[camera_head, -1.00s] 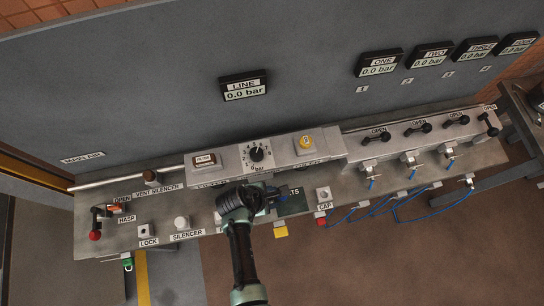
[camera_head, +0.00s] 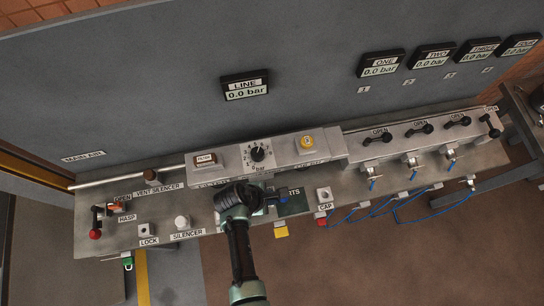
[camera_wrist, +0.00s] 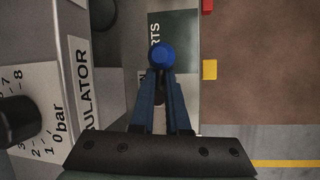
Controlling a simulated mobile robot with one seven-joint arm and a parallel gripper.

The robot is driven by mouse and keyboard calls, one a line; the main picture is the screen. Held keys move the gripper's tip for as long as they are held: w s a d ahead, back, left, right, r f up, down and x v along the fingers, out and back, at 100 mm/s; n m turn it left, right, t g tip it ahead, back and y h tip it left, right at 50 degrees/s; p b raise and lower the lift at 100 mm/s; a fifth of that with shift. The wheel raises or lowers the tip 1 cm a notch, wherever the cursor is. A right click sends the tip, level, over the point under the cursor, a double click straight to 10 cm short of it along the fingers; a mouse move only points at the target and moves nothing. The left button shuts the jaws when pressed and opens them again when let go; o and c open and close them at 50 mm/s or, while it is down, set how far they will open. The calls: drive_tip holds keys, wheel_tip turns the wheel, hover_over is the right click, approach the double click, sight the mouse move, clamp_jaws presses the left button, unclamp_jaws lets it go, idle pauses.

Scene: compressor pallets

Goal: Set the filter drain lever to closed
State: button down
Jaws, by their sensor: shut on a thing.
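My gripper (camera_wrist: 162,80) is shut at a round blue knob (camera_wrist: 164,54), which shows at its fingertips in the wrist view. The knob looks like the end of the drain lever, but the lever's shaft and its label are hidden behind my fingers. In the head view my arm covers most of this spot, and only a small blue part (camera_head: 284,199) shows to the right of my wrist. The lever's open or closed setting cannot be read.
A regulator block with a black dial (camera_head: 258,154) stands behind my gripper. A dark green parts mat (camera_head: 293,203) lies right of it. Blue hoses hang at right.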

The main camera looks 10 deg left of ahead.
drive_tip(key=m, duration=0.2)
drive_tip(key=m+g+h, duration=0.1)
drive_tip(key=m, duration=0.1)
drive_tip(key=shift+s+d+r+g+b, duration=0.1)
drive_tip(key=shift+s+g+b, duration=0.1)
drive_tip(key=shift+g+b, duration=0.15)
drive_tip(key=m, duration=0.1)
drive_tip(key=m+g, duration=0.1)
drive_tip(key=m, duration=0.1)
drive_tip(key=m+g+b, duration=0.1)
drive_tip(key=shift+s+a+m, duration=0.2)
drive_tip(key=shift+s+m, duration=0.15)
drive_tip(key=shift+m, duration=0.05)
drive_tip(key=m, duration=0.1)
drive_tip(key=m+g, duration=0.1)
drive_tip(key=m, duration=0.1)
drive_tip(key=m+b, duration=0.1)
drive_tip(key=shift+s+a+g+y, duration=0.25)
drive_tip(key=shift+a+g+y, duration=0.05)
drive_tip(key=shift+g, duration=0.05)
drive_tip(key=shift+s+a+m+g+y+b, duration=0.1)
drive_tip(key=shift+a+m+g+y+b, duration=0.15)
drive_tip(key=shift+m, duration=0.7)
drive_tip(key=shift+s+a+m+g+y+b, duration=0.15)
drive_tip(key=shift+m+g+y, duration=0.15)
drive_tip(key=shift+m, duration=0.65)
drive_tip(key=shift+d, duration=0.1)
drive_tip(key=c, duration=0.9)
unclamp_jaws()
drive_tip(key=shift+w, duration=0.1)
